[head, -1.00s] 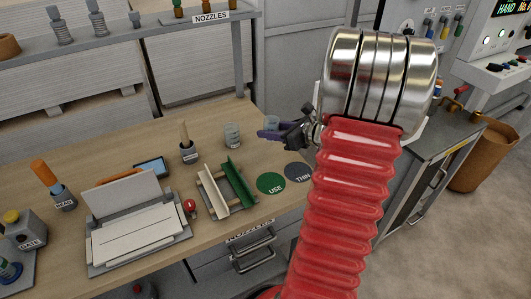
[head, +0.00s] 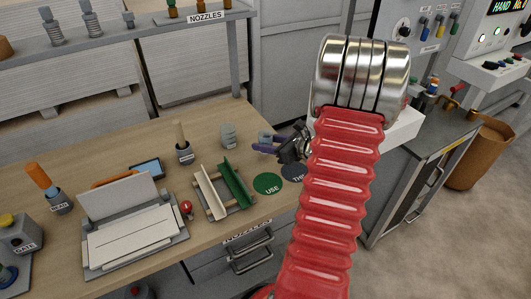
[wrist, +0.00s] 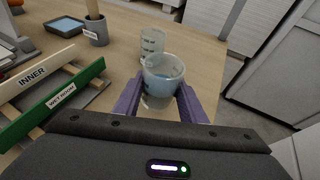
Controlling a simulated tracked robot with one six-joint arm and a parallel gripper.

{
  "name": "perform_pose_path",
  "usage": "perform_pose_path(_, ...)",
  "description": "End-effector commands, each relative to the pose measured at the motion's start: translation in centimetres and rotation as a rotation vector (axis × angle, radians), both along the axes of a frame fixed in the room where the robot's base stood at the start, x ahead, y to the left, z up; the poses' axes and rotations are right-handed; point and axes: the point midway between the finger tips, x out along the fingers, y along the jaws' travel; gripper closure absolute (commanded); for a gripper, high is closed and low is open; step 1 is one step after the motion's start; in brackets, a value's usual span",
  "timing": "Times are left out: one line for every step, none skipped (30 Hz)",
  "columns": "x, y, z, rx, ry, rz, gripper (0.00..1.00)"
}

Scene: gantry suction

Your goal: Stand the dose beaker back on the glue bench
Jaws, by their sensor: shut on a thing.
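My gripper (head: 266,145) has purple fingers and is shut on the dose beaker (wrist: 163,80), a clear cup with pale bluish contents. The held beaker shows small between the fingertips in the head view (head: 265,136). It looks upright, over the right end of the wooden glue bench (head: 130,225). I cannot tell whether its base touches the top. A second clear beaker (head: 228,135) with markings stands on the bench just left of it; in the wrist view it is right behind the held one (wrist: 152,42). A green USE disc (head: 267,184) and a dark disc (head: 293,173), partly covered by my gripper, lie in front.
A frame with green and white strips (head: 225,190) stands left of the USE disc. A brush pot (head: 184,152), a blue-screened device (head: 147,168) and a board stack (head: 135,235) stand further left. A nozzle shelf (head: 150,28) runs behind. A grey cabinet (head: 420,160) is at right.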

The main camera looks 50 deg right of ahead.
Motion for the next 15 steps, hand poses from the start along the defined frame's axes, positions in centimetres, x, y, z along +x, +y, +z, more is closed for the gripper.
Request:
perform_pose_path(0.0,0.0,-0.3,0.0,0.0,0.0,0.91)
perform_pose_path(0.0,0.0,-0.4,0.0,0.0,0.0,0.91)
perform_pose_path(0.0,0.0,-0.4,-0.001,0.0,0.0,0.91)
perform_pose_path(0.0,0.0,-0.4,-0.001,-0.001,0.0,0.91)
perform_pose_path(0.0,0.0,-0.4,-0.002,-0.001,0.0,0.91)
perform_pose_path(0.0,-0.1,-0.4,-0.002,-0.001,0.0,0.91)
perform_pose_path(0.0,-0.1,-0.4,-0.002,-0.001,0.0,0.91)
perform_pose_path(0.0,-0.1,-0.4,-0.002,-0.001,0.0,0.91)
perform_pose_path(0.0,-0.1,-0.4,-0.001,-0.001,-0.001,0.91)
perform_pose_path(0.0,-0.1,-0.4,-0.001,-0.001,-0.001,0.91)
perform_pose_path(0.0,-0.1,-0.5,-0.001,0.0,-0.001,0.91)
perform_pose_path(0.0,-0.1,-0.6,-0.001,0.0,-0.001,0.91)
perform_pose_path(0.0,-0.1,-0.8,0.0,0.0,-0.001,0.91)
perform_pose_path(0.0,-0.1,-1.0,0.001,0.0,-0.001,0.91)
perform_pose_path(0.0,-0.1,-1.3,0.001,0.0,-0.002,0.91)
